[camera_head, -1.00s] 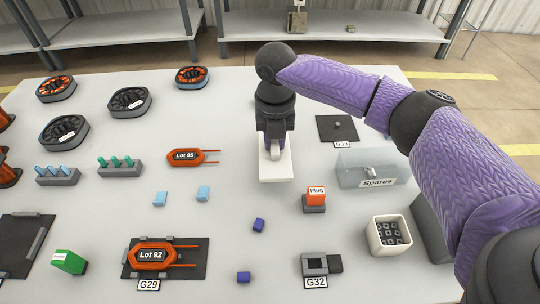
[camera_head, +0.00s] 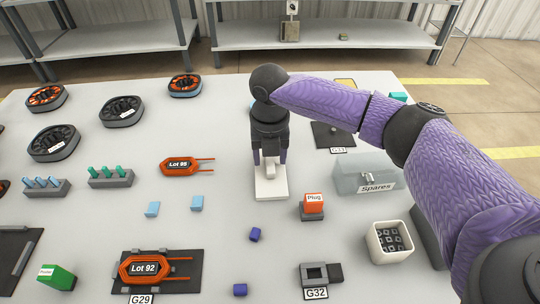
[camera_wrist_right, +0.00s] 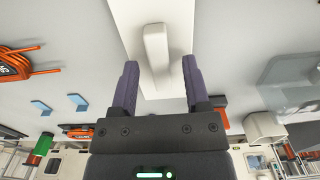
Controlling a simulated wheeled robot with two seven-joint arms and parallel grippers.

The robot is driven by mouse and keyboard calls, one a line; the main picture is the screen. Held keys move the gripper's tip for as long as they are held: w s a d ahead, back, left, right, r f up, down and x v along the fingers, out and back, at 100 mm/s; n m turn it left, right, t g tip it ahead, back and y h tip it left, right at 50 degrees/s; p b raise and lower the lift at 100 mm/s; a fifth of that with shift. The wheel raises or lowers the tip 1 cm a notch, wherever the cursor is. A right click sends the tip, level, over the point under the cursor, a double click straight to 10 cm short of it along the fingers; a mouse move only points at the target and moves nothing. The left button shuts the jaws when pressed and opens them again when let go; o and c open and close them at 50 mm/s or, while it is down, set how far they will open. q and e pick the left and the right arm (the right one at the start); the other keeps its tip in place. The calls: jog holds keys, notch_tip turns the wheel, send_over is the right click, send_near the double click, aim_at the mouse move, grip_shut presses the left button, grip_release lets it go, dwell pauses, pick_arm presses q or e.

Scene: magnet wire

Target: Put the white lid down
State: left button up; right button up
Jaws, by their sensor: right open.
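The white lid (camera_head: 271,190) lies flat on the table in the middle of the head view, with a raised bar handle on top. It also shows in the right wrist view (camera_wrist_right: 176,80), its handle (camera_wrist_right: 155,55) pointing between my fingers. My right gripper (camera_head: 270,160) is open at the lid's far part. Its two dark purple fingers (camera_wrist_right: 158,90) stand apart, one on each side of the handle line, with clear gaps and nothing gripped. What lies beneath the lid is hidden. My left gripper is not in view.
An orange Lot 95 coil (camera_head: 180,166) lies left of the lid. A clear Spares box (camera_head: 365,175), an orange Plug (camera_head: 313,204) and a white bin (camera_head: 388,242) stand to the right. Blue blocks (camera_head: 255,234) lie in front. My right arm passes over the right side.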

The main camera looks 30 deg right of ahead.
aim_at(270, 160)
pick_arm(q)
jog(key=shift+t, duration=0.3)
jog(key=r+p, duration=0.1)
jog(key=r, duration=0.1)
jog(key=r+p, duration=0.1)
jog(key=p, duration=0.1)
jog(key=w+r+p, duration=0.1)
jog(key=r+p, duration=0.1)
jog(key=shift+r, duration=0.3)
pick_arm(e)
notch_tip(270, 160, up, 12)
jog(key=shift+f, duration=0.2)
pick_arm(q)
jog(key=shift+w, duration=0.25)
